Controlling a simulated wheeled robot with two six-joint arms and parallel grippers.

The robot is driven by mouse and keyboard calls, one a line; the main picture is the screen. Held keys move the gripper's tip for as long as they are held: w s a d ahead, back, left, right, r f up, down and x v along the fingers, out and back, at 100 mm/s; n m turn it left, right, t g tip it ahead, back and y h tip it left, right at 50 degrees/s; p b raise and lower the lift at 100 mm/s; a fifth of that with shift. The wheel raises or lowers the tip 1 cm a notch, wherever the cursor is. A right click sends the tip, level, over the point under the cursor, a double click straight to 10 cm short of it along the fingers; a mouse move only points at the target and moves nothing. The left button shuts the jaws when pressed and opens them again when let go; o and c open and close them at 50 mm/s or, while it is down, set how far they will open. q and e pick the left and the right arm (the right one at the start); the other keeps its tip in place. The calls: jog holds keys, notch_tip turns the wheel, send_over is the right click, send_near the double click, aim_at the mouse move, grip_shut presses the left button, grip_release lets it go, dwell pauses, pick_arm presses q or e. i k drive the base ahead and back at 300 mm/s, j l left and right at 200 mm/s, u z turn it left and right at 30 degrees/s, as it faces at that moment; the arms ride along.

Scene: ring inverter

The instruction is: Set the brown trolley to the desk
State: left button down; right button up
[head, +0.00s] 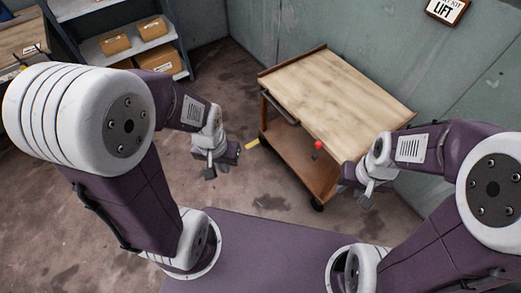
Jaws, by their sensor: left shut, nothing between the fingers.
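The brown trolley (335,88) stands ahead and right of centre, close to the green wall. It has a pale wooden top, a lower shelf (292,158) and dark wheels. A bar handle (281,109) runs along its near left side. A wooden-topped piece, perhaps the desk (22,38), is partly seen at the far left edge. My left gripper (211,174) is shut and empty, left of the trolley and apart from it. My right gripper (364,200) is in front of the trolley's near right corner, partly covering it; its fingers are too small to read.
A shelf rack (112,40) with several cardboard boxes (153,28) stands at the back left. A red knob (319,145) shows by the trolley's near side. A yellow strip (253,144) lies left of the trolley. A LIFT sign (446,11) hangs on the wall. Floor between rack and trolley is clear.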

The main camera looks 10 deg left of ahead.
aim_at(327, 100)
jog(key=i+z, duration=0.1)
jog(key=i, duration=0.45)
jog(key=i+j+z, duration=0.1)
jog(key=i, duration=0.4)
